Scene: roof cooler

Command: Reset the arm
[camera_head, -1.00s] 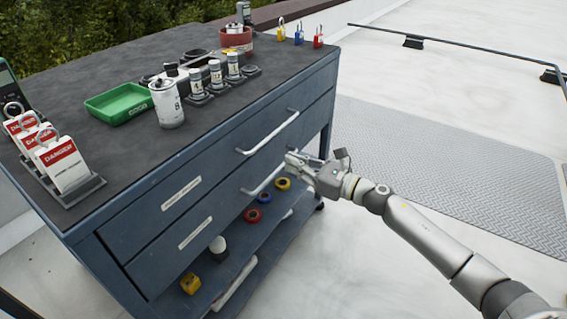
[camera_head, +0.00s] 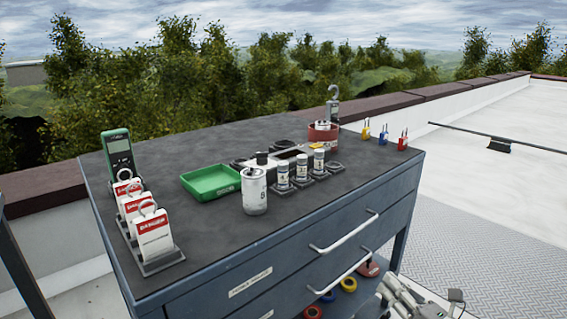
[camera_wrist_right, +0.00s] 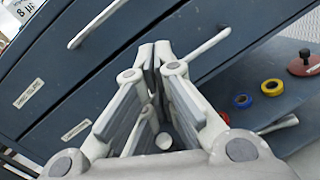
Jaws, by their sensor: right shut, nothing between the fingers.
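The upper drawer handle (camera_head: 345,232) and lower drawer handle (camera_head: 340,273) are on the cart's front. Both drawers look closed. Whether the fingertips touch the lower handle cannot be told. My left gripper is not in view.
On the cart top are a green tray (camera_head: 211,182), a white canister (camera_head: 254,190), danger tags (camera_head: 152,235), a green meter (camera_head: 119,152) and padlocks (camera_head: 383,136). Tape rolls (camera_wrist_right: 272,87) lie on the lower shelf. Open roof floor (camera_head: 500,190) lies to the right.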

